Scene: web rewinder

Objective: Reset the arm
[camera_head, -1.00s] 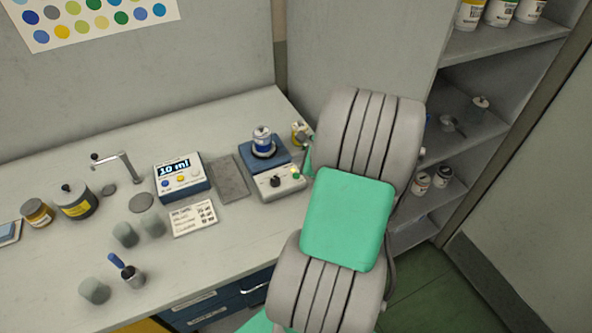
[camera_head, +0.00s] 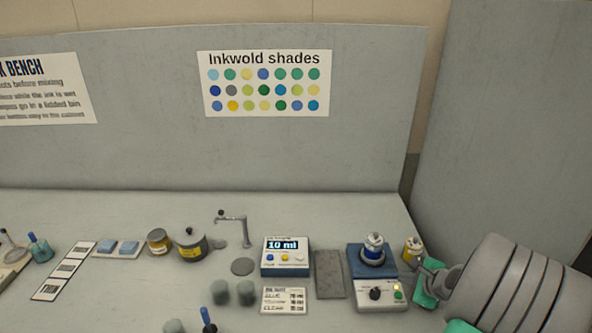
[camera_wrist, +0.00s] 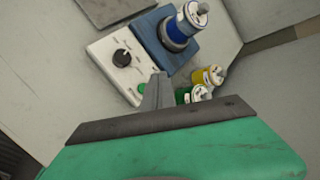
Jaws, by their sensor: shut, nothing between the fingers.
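My arm comes in at the lower right of the head view, grey and ribbed with green parts. My gripper (camera_head: 428,277) is at its end, just right of the blue and white stirrer unit (camera_head: 376,292). In the wrist view my gripper (camera_wrist: 157,92) shows as grey fingers held together and empty, in front of the green hand. The stirrer, with a blue-banded jar (camera_head: 373,246) on its top, lies beyond the fingers in the wrist view. Whether the fingertips touch anything is hard to tell.
A small yellow-labelled bottle (camera_head: 412,250) stands right of the stirrer, close to my gripper. Left of the stirrer are a grey pad (camera_head: 329,274), a dispenser reading 10 ml (camera_head: 286,257), a bent spout (camera_head: 232,230) and several pots. A grey panel (camera_head: 500,130) rises at the right.

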